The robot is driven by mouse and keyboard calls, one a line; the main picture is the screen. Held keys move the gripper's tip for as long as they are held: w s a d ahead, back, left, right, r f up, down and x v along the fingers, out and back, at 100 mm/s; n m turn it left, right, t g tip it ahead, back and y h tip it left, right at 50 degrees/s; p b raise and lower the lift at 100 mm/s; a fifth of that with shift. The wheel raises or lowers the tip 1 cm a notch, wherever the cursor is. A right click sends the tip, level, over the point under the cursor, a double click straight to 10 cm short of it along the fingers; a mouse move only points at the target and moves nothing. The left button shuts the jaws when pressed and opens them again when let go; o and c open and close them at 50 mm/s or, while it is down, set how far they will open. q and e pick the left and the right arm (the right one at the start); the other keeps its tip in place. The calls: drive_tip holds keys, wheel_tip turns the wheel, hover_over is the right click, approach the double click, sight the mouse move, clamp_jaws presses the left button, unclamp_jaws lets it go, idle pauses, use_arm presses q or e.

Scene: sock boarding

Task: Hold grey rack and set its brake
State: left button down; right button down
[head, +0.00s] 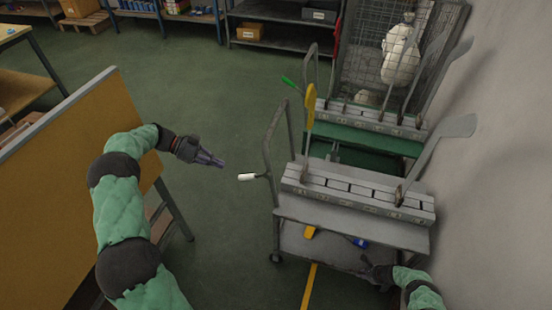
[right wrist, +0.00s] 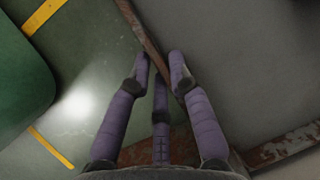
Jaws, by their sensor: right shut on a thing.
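The grey rack (head: 395,236) is a wheeled trolley with grey shelves, a slotted grey bar (head: 355,195) on top and a tube frame at its left. My right gripper (head: 372,268) is at the rack's lower front right. In the right wrist view, its purple fingers (right wrist: 160,80) are shut on the rack's rusty-edged rim (right wrist: 143,32).
A green rack (head: 365,138) with a wire cage (head: 385,50) stands behind the grey rack. A wall (head: 510,190) is close on the right. A brown board (head: 60,190) stands left. Green floor (head: 225,240) between board and rack is clear.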

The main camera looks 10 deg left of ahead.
drive_tip(key=shift+s+a+f, duration=0.35)
drive_tip(key=shift+s, duration=0.1)
drive_tip(key=c, duration=1.1)
unclamp_jaws()
drive_tip(key=shift+o, duration=0.2)
drive_tip(key=shift+w, duration=0.1)
drive_tip(key=shift+w+d+r, duration=0.2)
drive_tip(key=shift+w, duration=0.05)
